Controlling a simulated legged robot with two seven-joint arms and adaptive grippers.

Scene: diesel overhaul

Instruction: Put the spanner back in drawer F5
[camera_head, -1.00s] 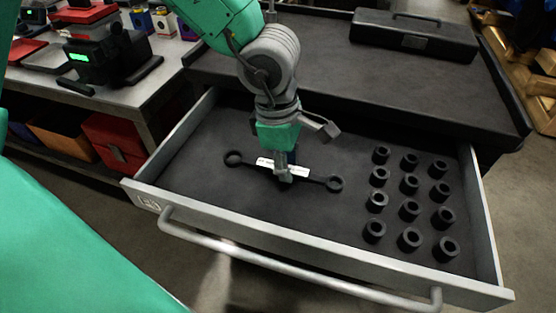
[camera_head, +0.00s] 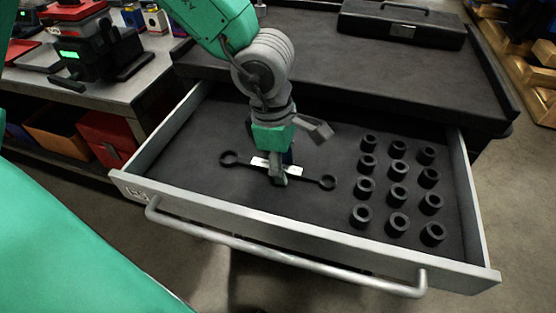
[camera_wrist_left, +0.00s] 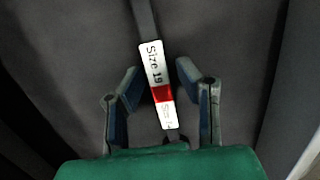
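The spanner (camera_head: 262,162) is dark, with a ring at each end and a white label. It appears to lie on the dark floor of the open drawer (camera_head: 215,208), left of middle. My left gripper (camera_head: 281,170) reaches down over its middle. In the left wrist view the spanner (camera_wrist_left: 153,62) shows its "Size 19" label and a red band. The fingers of my left gripper (camera_wrist_left: 159,68) stand apart on either side of it, with a narrow gap visible at each side. The mark on the drawer front is too small to read. My right gripper is out of view.
Several black sockets (camera_head: 397,196) stand in rows on the drawer's right side. The drawer handle (camera_head: 285,257) runs along the front. A black toolbox (camera_head: 402,25) sits on the cabinet top behind. A bench with a device (camera_head: 95,55) stands at left. The drawer floor around the spanner is clear.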

